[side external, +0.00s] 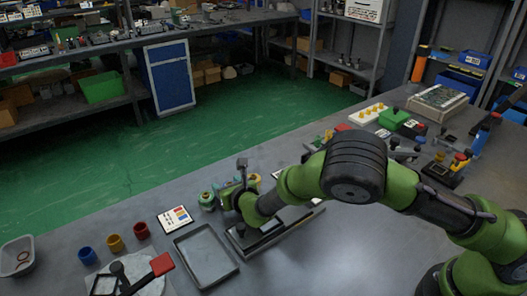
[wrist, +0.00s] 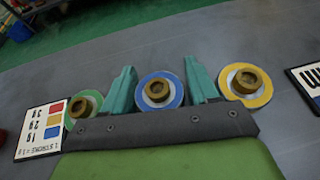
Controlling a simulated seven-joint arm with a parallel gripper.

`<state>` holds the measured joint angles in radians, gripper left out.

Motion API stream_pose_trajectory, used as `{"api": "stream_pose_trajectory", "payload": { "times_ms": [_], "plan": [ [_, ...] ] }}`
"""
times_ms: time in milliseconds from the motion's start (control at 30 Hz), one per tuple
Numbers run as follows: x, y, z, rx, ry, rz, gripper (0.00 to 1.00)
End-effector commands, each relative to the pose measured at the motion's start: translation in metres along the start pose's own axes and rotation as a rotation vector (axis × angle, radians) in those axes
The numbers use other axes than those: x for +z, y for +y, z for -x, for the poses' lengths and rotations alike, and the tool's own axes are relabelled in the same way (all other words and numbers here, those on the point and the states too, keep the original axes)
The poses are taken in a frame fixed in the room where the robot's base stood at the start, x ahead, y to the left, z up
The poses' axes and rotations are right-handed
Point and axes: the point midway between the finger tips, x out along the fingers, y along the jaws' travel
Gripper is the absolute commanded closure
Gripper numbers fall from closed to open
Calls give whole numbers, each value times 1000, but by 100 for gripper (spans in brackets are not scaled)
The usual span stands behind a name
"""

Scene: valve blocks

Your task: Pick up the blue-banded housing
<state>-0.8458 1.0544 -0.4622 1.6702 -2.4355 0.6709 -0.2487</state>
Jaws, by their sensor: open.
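The blue-banded housing (wrist: 176,92) is a round part with a blue ring and a brass centre, seen from above in the wrist view. My gripper (wrist: 160,67) is open, with one teal finger on each side of this housing; whether the fingers touch it I cannot tell. A green-banded housing (wrist: 95,99) lies outside the left finger, and a yellow-banded housing (wrist: 264,89) outside the right finger. In the side view my gripper (side external: 236,188) is low over the bench among the housings, and the blue-banded one is mostly hidden. The green-banded one (side external: 207,201) shows there.
A card with colour squares (side external: 175,218) lies left of the housings, and an empty grey tray (side external: 206,256) is in front. Blue (side external: 87,255), yellow (side external: 114,243) and red (side external: 141,231) cups stand further left. Other parts crowd the right end of the bench.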

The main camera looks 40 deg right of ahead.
Motion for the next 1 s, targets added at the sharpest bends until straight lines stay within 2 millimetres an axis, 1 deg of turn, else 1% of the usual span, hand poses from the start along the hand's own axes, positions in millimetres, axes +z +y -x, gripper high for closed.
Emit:
{"api": "stream_pose_trajectory", "payload": {
  "times_ms": [200, 500, 767, 867, 1000],
  "plan": [
    [0, 0, -1, 0, 0, 1, 41],
    [0, 0, -1, 0, 0, 1, 86],
    [4, 0, 1, 1, -2, -1, 86],
    [15, 1, 5, 1, -2, -1, 86],
    [41, 1, 16, 2, -4, -4, 86]
  ]
}}
